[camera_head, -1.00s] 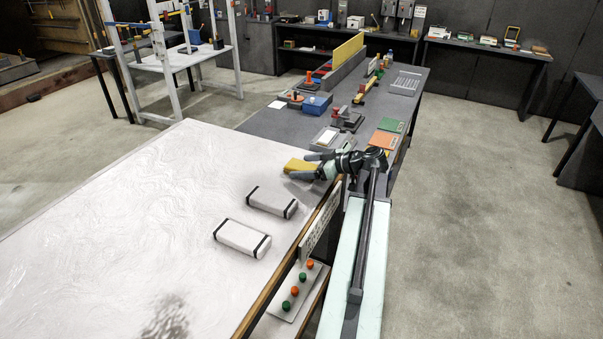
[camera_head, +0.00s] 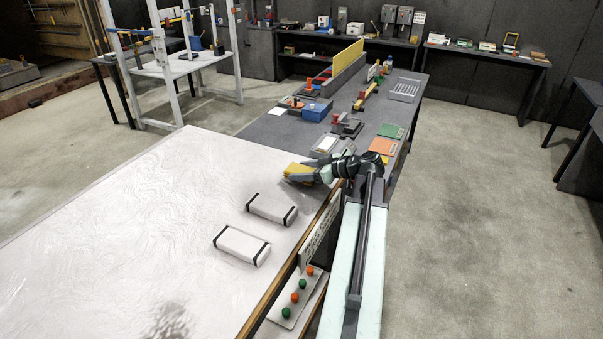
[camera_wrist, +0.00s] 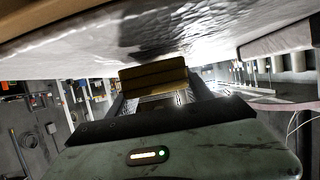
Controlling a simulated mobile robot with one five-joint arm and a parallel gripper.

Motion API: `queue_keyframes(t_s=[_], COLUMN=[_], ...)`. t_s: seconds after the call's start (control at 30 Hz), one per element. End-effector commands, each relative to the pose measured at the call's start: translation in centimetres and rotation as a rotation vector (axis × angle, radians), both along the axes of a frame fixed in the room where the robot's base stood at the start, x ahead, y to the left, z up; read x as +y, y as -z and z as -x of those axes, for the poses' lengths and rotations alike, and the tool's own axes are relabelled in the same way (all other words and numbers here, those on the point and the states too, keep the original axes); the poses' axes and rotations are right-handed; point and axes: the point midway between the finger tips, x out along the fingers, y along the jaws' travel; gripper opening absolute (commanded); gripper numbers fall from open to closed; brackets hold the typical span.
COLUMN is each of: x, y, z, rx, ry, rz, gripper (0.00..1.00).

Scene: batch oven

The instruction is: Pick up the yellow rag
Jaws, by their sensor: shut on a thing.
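The yellow rag (camera_head: 296,170) is at the right edge of the large white surface (camera_head: 120,210) in the head view. My gripper (camera_head: 300,174) is shut on it, with the fingers partly covering it. In the wrist view the rag (camera_wrist: 154,77) shows as a yellow-brown block between my two fingers (camera_wrist: 155,85), close to the white surface. I cannot tell whether the rag touches that surface.
Two white blocks with black end bands (camera_head: 272,208) (camera_head: 241,245) lie on the white surface near the rag. A panel with green and orange buttons (camera_head: 297,297) is below its edge. A grey bench (camera_head: 275,130) behind holds a blue box (camera_head: 317,109) and several tools.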

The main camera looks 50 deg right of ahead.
Motion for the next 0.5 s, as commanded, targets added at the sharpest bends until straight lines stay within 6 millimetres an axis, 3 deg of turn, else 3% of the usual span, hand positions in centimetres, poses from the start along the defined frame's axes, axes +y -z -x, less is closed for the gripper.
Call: queue_keyframes(t_s=[0.17,0.5], x=[0.0,3.9], y=[-3.1,-3.2], z=[0.0,-7.7], rx=[0.000,0.000], ry=[0.000,-0.003], rz=[0.000,0.000], gripper=[0.19,0.19])
